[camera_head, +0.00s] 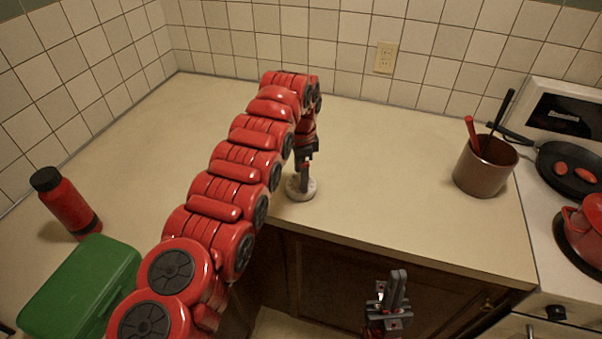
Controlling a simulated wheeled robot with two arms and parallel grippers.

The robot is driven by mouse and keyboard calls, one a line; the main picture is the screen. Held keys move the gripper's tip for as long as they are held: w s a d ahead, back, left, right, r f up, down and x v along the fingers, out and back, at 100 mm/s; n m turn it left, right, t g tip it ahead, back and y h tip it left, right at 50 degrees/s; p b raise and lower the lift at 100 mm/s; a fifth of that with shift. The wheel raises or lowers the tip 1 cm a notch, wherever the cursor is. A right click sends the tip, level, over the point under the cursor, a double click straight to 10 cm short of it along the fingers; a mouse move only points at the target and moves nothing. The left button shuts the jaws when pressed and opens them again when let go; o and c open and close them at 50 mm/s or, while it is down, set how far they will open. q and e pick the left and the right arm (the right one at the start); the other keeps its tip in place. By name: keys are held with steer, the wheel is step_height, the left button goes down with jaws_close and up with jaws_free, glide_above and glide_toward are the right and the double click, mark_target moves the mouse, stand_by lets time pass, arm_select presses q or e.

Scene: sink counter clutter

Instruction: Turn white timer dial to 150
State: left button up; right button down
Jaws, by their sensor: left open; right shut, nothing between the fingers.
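The white timer (301,189) is a small, low, round piece on the counter near its front edge. My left gripper (303,180) points straight down right at the timer, with its fingertips at the top of it. The fingers hide part of the timer's top, so I cannot read the dial's setting or any marks. My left gripper is open; whether its fingers touch the dial I cannot tell. My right gripper (398,285) is shut and empty, pointing up in front of the cabinet below the counter's edge, away from the timer.
A red bottle (68,205) and a green box (82,287) stand at the left. A brown pot with utensils (484,170) stands at the right, beside the stove with a dark pan (560,158) and a red pot (588,225). The middle counter (400,170) is clear.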

arm_select(q)
steer(key=shift+r, duration=0.55)
step_height(320, 180, up, 4)
steer(key=shift+f+p, duration=0.1)
steer(key=shift+p, duration=1)
step_height(320, 180, up, 12)
steer(key=p, duration=1.2)
steer(key=shift+r+p, duration=0.25)
steer(key=shift+p, duration=0.1)
